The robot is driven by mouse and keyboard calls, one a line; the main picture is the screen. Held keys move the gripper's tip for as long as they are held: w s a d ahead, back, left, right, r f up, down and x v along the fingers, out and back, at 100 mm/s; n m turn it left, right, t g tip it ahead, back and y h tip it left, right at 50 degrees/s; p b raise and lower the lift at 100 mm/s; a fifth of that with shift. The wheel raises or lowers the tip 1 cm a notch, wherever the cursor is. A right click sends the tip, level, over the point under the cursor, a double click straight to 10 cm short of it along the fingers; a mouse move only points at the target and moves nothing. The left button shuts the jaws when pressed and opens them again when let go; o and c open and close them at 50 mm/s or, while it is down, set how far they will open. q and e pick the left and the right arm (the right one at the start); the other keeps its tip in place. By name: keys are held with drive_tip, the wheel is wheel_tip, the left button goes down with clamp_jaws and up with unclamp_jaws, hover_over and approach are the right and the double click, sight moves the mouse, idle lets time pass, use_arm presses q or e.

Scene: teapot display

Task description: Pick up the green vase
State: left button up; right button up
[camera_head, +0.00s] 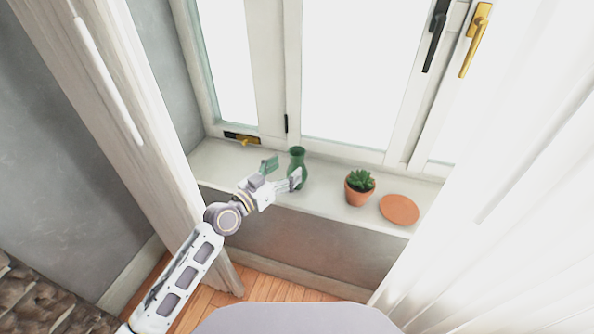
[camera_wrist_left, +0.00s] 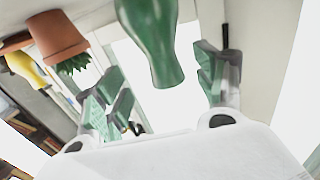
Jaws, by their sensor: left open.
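The green vase (camera_head: 297,166) stands upright on the windowsill in the head view. In the left wrist view the green vase (camera_wrist_left: 152,40) shows large, upside down, between and beyond the two fingers. My left gripper (camera_head: 281,173) is open at the vase, with one finger to its left and the other in front of its lower part. In the wrist view the left gripper (camera_wrist_left: 165,92) has its fingers apart on either side of the vase. Whether a finger touches the vase cannot be told. My right gripper is not in view.
A small cactus in a terracotta pot (camera_head: 359,188) stands right of the vase on the sill (camera_head: 325,190), with a terracotta saucer (camera_head: 399,209) further right. The window (camera_head: 358,75) rises behind.

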sight(292, 164)
use_arm(q)
drive_tip(key=shift+w+d, duration=0.45)
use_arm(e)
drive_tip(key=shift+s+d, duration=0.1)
use_arm(q)
drive_tip(key=shift+f+x, duration=0.2)
drive_tip(key=shift+x, duration=1.5)
drive_tip(key=shift+w+d, duration=0.4)
drive_tip(key=shift+w, duration=0.45)
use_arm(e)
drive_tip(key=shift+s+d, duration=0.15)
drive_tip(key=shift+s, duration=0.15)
use_arm(q)
drive_tip(key=c, duration=1.4)
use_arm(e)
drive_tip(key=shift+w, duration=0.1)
use_arm(q)
drive_tip(key=shift+r, duration=0.15)
